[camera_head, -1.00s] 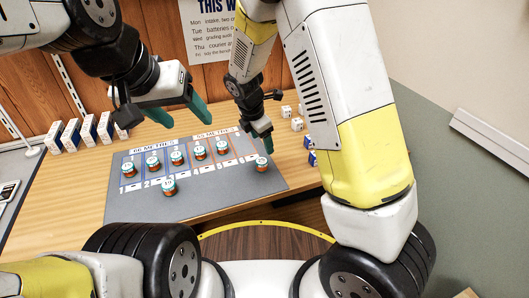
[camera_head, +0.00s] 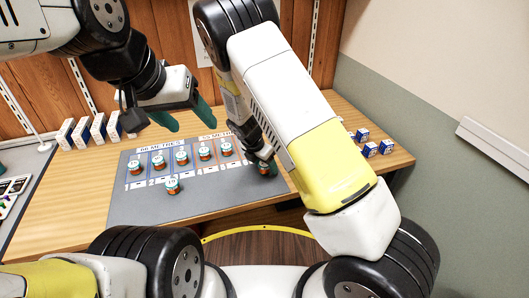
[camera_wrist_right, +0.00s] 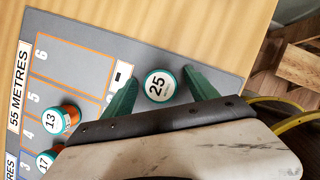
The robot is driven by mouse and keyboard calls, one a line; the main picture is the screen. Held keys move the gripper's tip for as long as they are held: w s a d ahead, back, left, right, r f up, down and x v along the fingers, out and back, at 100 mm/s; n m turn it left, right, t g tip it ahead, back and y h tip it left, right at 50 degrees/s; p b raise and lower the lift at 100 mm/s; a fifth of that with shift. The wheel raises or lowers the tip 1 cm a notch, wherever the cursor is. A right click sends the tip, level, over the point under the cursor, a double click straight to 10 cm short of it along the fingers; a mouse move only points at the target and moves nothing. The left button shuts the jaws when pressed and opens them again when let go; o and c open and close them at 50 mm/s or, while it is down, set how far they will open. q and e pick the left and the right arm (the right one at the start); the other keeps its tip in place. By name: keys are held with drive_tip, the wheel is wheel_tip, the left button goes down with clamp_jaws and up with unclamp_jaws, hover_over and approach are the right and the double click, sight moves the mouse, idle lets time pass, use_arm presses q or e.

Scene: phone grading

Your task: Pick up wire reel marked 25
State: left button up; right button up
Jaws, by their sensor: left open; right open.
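The wire reel marked 25 (camera_wrist_right: 157,85) shows in the right wrist view with a white top and a teal rim. It stands on the grey mat (camera_wrist_right: 135,52) between the two green fingers of my right gripper (camera_wrist_right: 160,88), which is open around it. A gap shows on at least one side. In the head view the reel (camera_head: 267,168) is partly hidden by my right gripper (camera_head: 262,160). My left gripper (camera_head: 188,116) is open and empty above the back left of the mat.
A row of several reels (camera_head: 182,158) stands in numbered boxes on the mat, with one reel (camera_head: 172,186) in front. Small blue and white boxes (camera_head: 370,149) stand at the right; white boxes (camera_head: 97,128) stand at the back left. The mat's front is clear.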

drive_tip(key=shift+c, duration=0.2)
drive_tip(key=c, duration=1.4)
drive_tip(key=shift+r, duration=0.15)
